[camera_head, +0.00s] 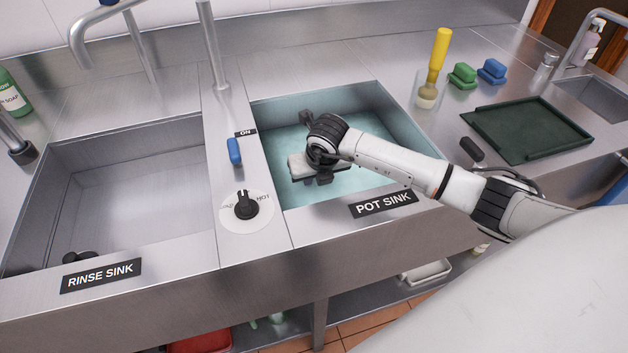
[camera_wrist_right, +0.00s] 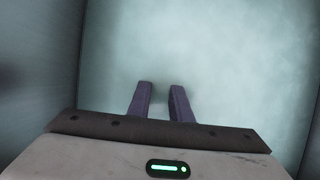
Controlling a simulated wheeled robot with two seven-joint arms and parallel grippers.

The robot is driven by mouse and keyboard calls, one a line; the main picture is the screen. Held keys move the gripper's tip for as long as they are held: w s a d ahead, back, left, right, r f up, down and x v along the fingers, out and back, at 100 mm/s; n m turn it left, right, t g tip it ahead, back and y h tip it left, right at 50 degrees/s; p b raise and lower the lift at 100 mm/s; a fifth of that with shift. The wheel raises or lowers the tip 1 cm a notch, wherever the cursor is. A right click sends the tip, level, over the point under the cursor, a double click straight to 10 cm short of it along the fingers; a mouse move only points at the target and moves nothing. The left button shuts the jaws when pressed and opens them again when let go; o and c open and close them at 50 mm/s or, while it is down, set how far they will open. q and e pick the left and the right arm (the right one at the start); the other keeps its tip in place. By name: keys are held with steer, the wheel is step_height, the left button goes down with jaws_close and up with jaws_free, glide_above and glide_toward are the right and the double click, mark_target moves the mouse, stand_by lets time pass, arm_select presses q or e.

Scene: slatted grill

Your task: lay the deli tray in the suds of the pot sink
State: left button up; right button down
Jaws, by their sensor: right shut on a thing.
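The pot sink (camera_head: 418,151) holds pale blue-green, cloudy water. My right gripper (camera_head: 318,176) is down inside it, near the front left. In the right wrist view its two dark fingers (camera_wrist_right: 160,104) point into the pale water with a narrow gap between them. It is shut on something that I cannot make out. A flat dark green tray (camera_head: 525,127) lies on the counter right of the pot sink, apart from the gripper. I cannot tell whether it is the deli tray, and no other tray shows clearly in the water. My left gripper is not in view.
The empty rinse sink (camera_head: 130,185) is at left, past a divider with a blue-handled switch (camera_head: 235,151) and a dial (camera_head: 246,205). A yellow-handled brush (camera_head: 438,58) stands in a clear cup behind the tray, near green (camera_head: 462,76) and blue (camera_head: 492,71) sponges.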

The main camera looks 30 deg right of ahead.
steer(key=c, duration=1.6)
jaws_free()
steer(key=shift+r, duration=0.1)
steer(key=v, duration=1.2)
steer(key=shift+s+b, duration=0.1)
steer(key=shift+b, duration=0.3)
